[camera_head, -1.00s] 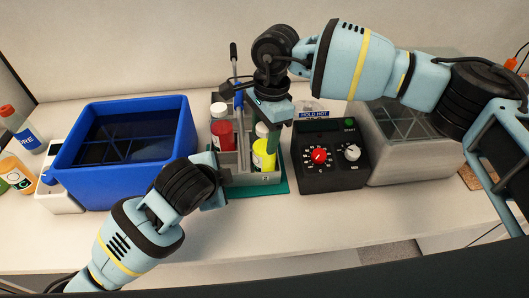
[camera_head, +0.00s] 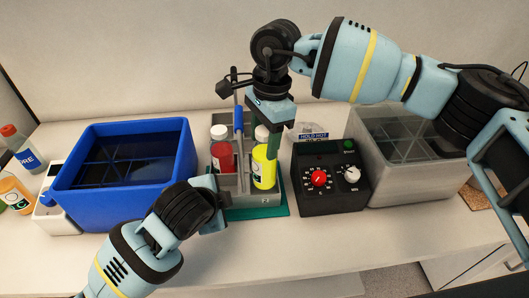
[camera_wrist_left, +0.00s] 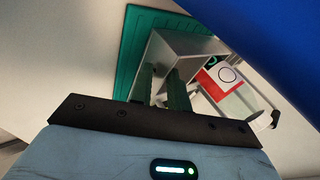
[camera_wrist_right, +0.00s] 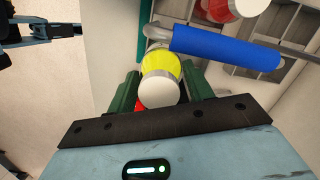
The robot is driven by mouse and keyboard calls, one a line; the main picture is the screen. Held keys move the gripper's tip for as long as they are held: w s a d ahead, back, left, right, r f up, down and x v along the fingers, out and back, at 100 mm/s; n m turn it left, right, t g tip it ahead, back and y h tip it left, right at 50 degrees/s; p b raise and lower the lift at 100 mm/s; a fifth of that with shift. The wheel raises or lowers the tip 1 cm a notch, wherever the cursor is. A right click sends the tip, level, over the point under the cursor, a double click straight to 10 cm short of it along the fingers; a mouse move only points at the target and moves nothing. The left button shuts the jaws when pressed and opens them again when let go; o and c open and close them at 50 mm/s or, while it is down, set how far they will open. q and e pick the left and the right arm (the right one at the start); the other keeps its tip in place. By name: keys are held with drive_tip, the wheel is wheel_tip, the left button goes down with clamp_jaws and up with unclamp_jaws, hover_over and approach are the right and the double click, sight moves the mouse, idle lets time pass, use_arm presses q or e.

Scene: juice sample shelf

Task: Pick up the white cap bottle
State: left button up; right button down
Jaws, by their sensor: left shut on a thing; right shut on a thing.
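The white cap bottle with yellow contents (camera_head: 264,170) is in my right gripper (camera_head: 262,150), over the right front part of a grey rack (camera_head: 243,202). The right wrist view shows its white cap (camera_wrist_right: 159,92) between the two green fingers. Its lower end is partly hidden by the rack wall. A second white-capped bottle with red contents (camera_head: 221,155) stands in the rack at left. My left gripper (camera_wrist_left: 162,90) is low at the rack's front left, shut on the rack's grey wall in the left wrist view.
The rack has a blue handle (camera_head: 238,118) and stands on a green mat (camera_head: 268,211). A blue bin (camera_head: 80,195) is at left. A black control box (camera_head: 325,190) and a grey bath (camera_head: 400,185) are at right. Several bottles stand at far left.

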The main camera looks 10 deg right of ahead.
use_arm(q)
drive_tip(key=shift+s+f, duration=0.15)
drive_tip(key=shift+f, duration=0.3)
use_arm(e)
wheel_tip(320, 180, up, 23)
drive_tip(key=shift+f, duration=0.2)
drive_tip(key=shift+r, duration=1.5)
use_arm(q)
drive_tip(key=o, duration=0.8)
drive_tip(key=shift+o, duration=0.4)
drive_tip(key=shift+r, duration=0.3)
drive_tip(key=shift+r, duration=0.1)
use_arm(e)
drive_tip(key=shift+r, duration=0.1)
use_arm(q)
drive_tip(key=v, duration=1.1)
drive_tip(key=shift+s+r, duration=0.2)
drive_tip(key=shift+r, duration=0.05)
drive_tip(key=shift+a, duration=0.1)
